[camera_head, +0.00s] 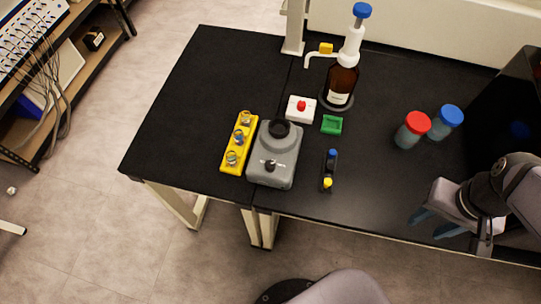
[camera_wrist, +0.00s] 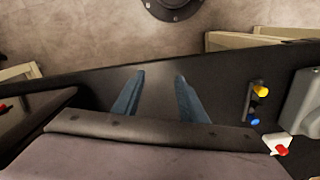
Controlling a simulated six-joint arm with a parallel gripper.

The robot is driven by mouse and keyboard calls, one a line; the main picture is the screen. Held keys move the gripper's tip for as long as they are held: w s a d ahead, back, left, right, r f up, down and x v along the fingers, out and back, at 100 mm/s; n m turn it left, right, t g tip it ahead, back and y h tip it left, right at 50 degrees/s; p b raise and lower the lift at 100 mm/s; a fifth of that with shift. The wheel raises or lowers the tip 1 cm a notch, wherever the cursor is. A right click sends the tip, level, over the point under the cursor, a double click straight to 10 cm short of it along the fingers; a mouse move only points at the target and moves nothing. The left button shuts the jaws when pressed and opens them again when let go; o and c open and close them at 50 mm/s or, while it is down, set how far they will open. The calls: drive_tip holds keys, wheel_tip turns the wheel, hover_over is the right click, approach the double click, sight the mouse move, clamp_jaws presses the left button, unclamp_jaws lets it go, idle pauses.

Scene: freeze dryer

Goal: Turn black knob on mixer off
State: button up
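The mixer (camera_head: 284,172) is a grey box with a dark round cup on top, standing near the front edge of the black table. Its black knob (camera_head: 270,165) is on the sloped front face; I cannot read its setting. In the wrist view only part of the grey mixer (camera_wrist: 302,103) shows at the right edge, with the knob out of sight. My gripper (camera_head: 432,223) is at the table's right side, well to the right of the mixer. Its two blue fingers (camera_wrist: 158,92) are apart with nothing between them.
A yellow rack (camera_head: 226,158) with vials stands left of the mixer. A small black holder (camera_head: 328,180) with blue and yellow caps stands to its right. Behind are a red-button box (camera_head: 297,109), a green tray (camera_head: 331,125) and a brown bottle (camera_head: 342,80). Red-capped (camera_head: 411,129) and blue-capped (camera_head: 446,121) jars stand right.

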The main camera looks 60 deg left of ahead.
drive_tip(key=s+a+r+n, duration=0.2)
drive_tip(key=a+r+n, duration=0.1)
drive_tip(key=a, duration=0.7)
wheel_tip(320, 180, up, 4)
drive_tip(key=n+p, duration=0.3)
drive_tip(key=n, duration=0.5)
hover_over(270, 164)
drive_tip(key=shift+f+p, duration=0.6)
drive_tip(key=shift+f, duration=3.05)
clamp_jaws()
